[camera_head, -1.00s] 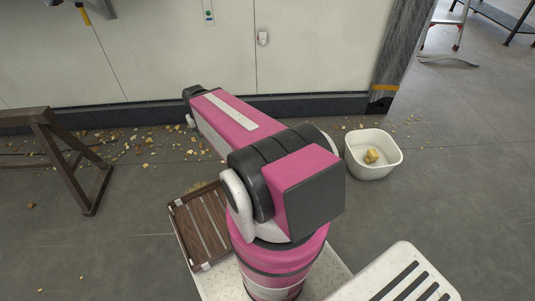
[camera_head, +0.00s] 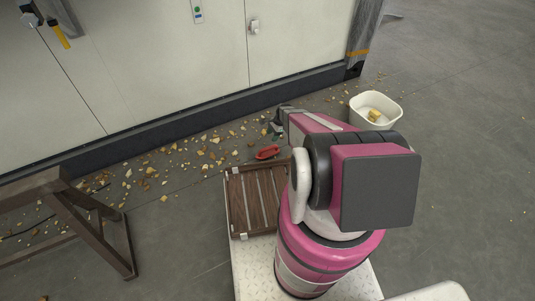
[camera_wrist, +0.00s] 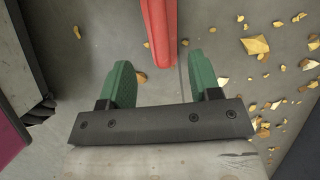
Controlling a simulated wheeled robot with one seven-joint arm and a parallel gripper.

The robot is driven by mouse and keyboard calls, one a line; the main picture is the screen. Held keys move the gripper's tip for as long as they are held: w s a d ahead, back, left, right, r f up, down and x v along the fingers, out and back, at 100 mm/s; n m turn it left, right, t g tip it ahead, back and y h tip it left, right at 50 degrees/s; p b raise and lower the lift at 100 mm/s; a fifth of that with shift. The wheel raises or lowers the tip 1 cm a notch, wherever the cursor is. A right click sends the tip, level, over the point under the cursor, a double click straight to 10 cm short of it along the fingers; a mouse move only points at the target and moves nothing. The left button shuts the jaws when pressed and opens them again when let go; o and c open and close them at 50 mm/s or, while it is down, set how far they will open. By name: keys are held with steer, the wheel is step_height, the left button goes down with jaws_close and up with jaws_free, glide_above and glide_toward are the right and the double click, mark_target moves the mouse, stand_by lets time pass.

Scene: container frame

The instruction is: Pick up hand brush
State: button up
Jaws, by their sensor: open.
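A red handle-like object (camera_head: 267,152), apparently the hand brush, lies on the floor just beyond the wooden slatted tray in the head view. In the wrist view the red handle (camera_wrist: 158,28) comes down from the top edge, and its near end lies between the green fingertips. My gripper (camera_wrist: 160,64) is open, with a finger on each side of the handle and gaps showing. I cannot tell its height above the handle. In the head view my gripper (camera_head: 275,127) is small and partly hidden by my arm. No bristles are clearly visible.
Yellowish chips (camera_head: 215,140) are scattered on the floor along the wall. A white bin (camera_head: 362,103) with a yellow piece inside stands to the right. A wooden trestle (camera_head: 85,215) stands at left. The slatted tray (camera_head: 233,205) lies beside my base.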

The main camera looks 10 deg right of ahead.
mark_target(268, 148)
step_height(268, 148, down, 2)
steer(key=shift+d+m, duration=0.1)
steer(key=shift+m, duration=0.2)
steer(key=x, duration=0.4)
steer(key=shift+f, duration=0.35)
steer(key=shift+x, duration=2.6)
steer(key=shift+d, duration=0.1)
steer(key=c, duration=1.1)
